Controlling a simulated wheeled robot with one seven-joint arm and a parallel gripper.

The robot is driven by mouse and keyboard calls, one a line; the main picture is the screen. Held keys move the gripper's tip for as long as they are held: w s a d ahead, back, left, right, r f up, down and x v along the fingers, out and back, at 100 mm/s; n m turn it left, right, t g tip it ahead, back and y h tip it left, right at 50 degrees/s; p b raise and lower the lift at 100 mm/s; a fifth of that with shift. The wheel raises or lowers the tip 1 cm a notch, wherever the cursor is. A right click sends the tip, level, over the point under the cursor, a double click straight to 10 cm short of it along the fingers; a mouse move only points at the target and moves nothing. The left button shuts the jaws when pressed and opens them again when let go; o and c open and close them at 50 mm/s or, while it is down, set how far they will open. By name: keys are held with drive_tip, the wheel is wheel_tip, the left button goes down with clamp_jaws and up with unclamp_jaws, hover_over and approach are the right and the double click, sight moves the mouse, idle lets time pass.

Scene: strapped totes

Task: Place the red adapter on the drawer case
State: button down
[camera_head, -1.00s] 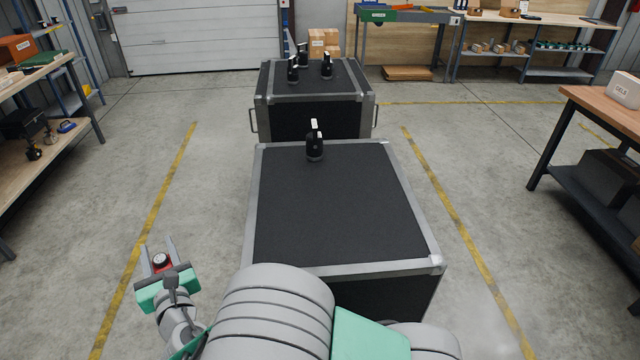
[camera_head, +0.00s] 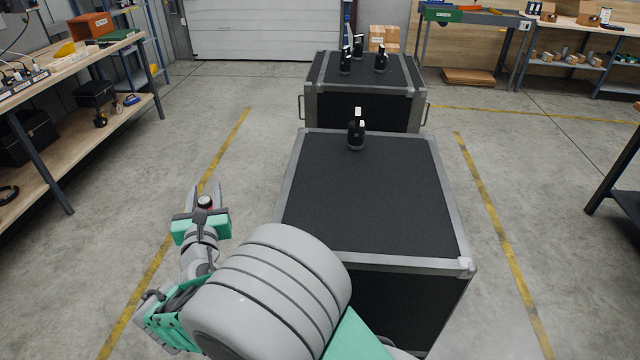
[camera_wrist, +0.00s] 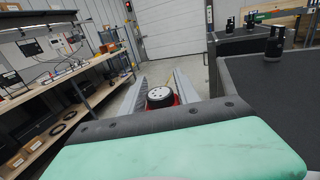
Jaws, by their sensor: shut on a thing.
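The red adapter (camera_head: 205,203), a small red piece with a round dark-and-white top, sits between the fingers of my gripper (camera_head: 204,191). In the wrist view the adapter (camera_wrist: 160,98) shows its pale disc face and red sides, held between the two grey fingers (camera_wrist: 160,84). My gripper is to the left of the near black case (camera_head: 370,190), above open floor and apart from it. A second black case (camera_head: 365,105) with side handles stands behind it. No drawers show on either case, so I cannot tell which is the drawer case.
A black device with a white tag (camera_head: 356,132) stands at the near case's back edge; several similar ones stand on the far case. The near case's top is otherwise clear. A workbench (camera_head: 80,65) runs along the left, and a dark-legged table (camera_head: 625,190) is at right.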

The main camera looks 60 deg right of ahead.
drive_tip(key=s+d+r+m+g+h+b, duration=0.2)
drive_tip(key=s+d+m+g+h, duration=0.3)
drive_tip(key=s+d, duration=0.75)
drive_tip(key=s+d+r+m+g+b, duration=0.1)
drive_tip(key=s+d+m+g+b, duration=0.15)
drive_tip(key=s+d+g, duration=0.65)
drive_tip(key=d+f+t, duration=0.1)
drive_tip(key=d+f, duration=0.2)
drive_tip(key=d, duration=0.1)
drive_tip(key=w+d+f+t, duration=0.1)
drive_tip(key=d+f, duration=0.2)
drive_tip(key=d, duration=0.2)
drive_tip(key=d+f+b, duration=0.1)
drive_tip(key=d+f, duration=0.2)
drive_tip(key=d, duration=0.1)
drive_tip(key=shift+w+d+f+m+t, duration=0.15)
drive_tip(key=shift+w+d+m+t, duration=0.1)
drive_tip(key=shift+w+d+t, duration=0.15)
drive_tip(key=shift+d+f, duration=0.15)
drive_tip(key=shift+f, duration=1.55)
drive_tip(key=shift+f+b, duration=0.2)
drive_tip(key=shift+b, duration=0.1)
drive_tip(key=c, duration=0.9)
unclamp_jaws()
